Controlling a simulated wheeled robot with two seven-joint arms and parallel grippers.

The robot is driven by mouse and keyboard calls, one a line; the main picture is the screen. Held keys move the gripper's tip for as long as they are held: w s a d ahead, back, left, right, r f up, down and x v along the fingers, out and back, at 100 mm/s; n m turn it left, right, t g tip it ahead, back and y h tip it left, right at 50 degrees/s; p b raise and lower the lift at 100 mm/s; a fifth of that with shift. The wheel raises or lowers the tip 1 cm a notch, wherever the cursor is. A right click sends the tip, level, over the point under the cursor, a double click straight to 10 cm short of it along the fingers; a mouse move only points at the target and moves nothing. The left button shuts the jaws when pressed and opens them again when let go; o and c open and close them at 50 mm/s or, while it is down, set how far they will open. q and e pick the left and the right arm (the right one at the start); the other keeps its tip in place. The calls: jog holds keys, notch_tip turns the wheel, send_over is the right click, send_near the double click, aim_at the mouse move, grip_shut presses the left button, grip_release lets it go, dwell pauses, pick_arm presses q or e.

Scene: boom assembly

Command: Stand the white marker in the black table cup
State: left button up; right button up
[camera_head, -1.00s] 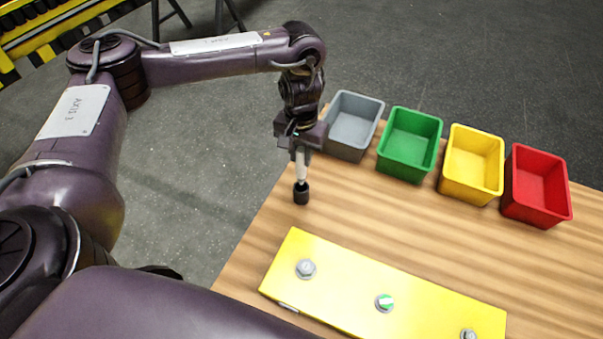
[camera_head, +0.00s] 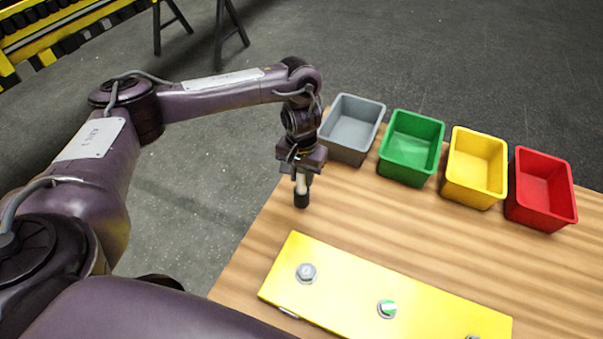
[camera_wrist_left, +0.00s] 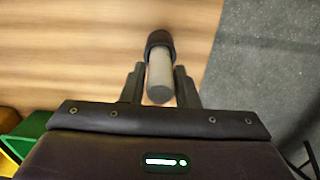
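The white marker (camera_head: 302,184) is upright, and its lower end is at the black table cup (camera_head: 301,200). How deep it sits in the cup cannot be seen. My left gripper (camera_head: 302,176) points down over the cup, with its fingers on both sides of the marker. The dark cup (camera_wrist_left: 160,42) shows around the marker's far end. My right gripper is out of view.
A grey bin (camera_head: 350,130), green bin (camera_head: 410,148), yellow bin (camera_head: 474,168) and red bin (camera_head: 541,190) line the table's far edge. A yellow panel (camera_head: 345,283) with knobs lies in front. Bare wood (camera_head: 400,220) shows between.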

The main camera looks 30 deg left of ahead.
pick_arm(q)
jog(key=o, duration=0.3)
notch_tip(320, 180, up, 12)
jog(key=shift+r+p, duration=0.15)
jog(key=shift+p, duration=1)
